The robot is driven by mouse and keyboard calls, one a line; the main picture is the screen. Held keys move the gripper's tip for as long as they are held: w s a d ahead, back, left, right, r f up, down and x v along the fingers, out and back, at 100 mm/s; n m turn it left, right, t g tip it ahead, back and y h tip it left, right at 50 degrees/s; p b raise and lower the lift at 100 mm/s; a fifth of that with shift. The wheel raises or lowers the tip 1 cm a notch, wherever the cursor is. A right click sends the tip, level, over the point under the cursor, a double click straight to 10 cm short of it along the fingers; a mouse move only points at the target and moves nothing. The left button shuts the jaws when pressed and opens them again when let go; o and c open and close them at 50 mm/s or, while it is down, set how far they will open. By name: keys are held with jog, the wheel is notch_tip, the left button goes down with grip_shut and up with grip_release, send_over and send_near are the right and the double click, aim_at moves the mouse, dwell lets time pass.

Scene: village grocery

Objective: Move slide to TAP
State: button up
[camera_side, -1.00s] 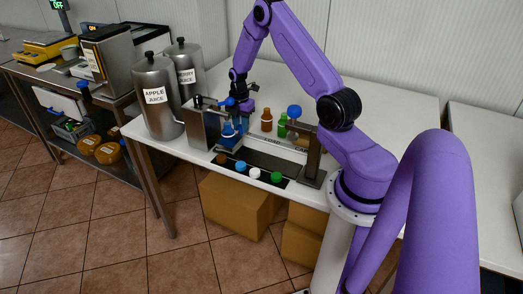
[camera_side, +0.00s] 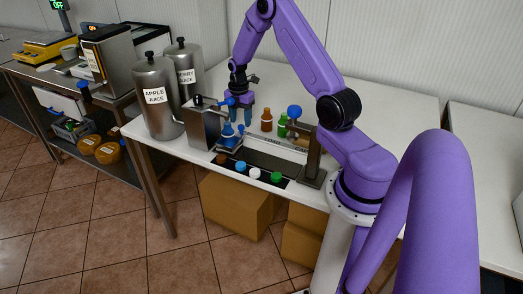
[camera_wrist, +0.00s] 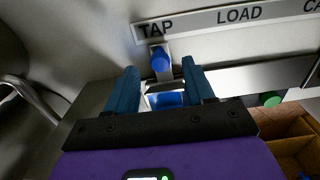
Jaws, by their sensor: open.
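The slide (camera_side: 231,151) is a small carriage at the left end of its track, beside the metal tap unit, with a blue bottle (camera_side: 228,131) on it. A small blue knob (camera_side: 241,129) shows just right of the bottle. In the wrist view the blue knob (camera_wrist: 160,59) sits on a metal bracket right below the TAP label (camera_wrist: 155,28). My gripper (camera_side: 240,116) is open and empty, just above the knob and bottle. In the wrist view its two blue fingers (camera_wrist: 162,80) stand apart, with blue partly hidden low between them.
The rail has LOAD (camera_wrist: 239,14) to the right of TAP. Brown (camera_side: 266,120) and green (camera_side: 283,126) bottles stand behind the track. Several caps (camera_side: 254,173) lie in front. Two juice tanks (camera_side: 156,95) stand left.

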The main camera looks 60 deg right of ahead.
jog(key=shift+r, duration=1.95)
jog(key=shift+a+r, duration=0.15)
jog(key=shift+r, duration=0.25)
jog(key=s+a+r+n+t+h, duration=0.1)
jog(key=s+a+r+n+h, duration=0.15)
jog(key=r, duration=0.35)
jog(key=s+a+r+n+h, duration=0.2)
jog(key=s+r+n, duration=0.1)
jog(key=r, duration=0.3)
jog(key=s+a+r+m+y, duration=0.1)
jog(key=s+a+m+y, duration=0.4)
jog(key=a, duration=1.3)
jog(key=s+a+m, duration=0.3)
jog(key=s+a, duration=0.1)
jog(key=s, duration=0.6)
jog(key=s+a+m, duration=0.3)
jog(key=s+a, duration=0.1)
jog(key=s, duration=0.5)
jog(key=shift+s+r+g, duration=0.15)
jog(key=shift+s+g, duration=0.2)
jog(key=shift+g, duration=0.05)
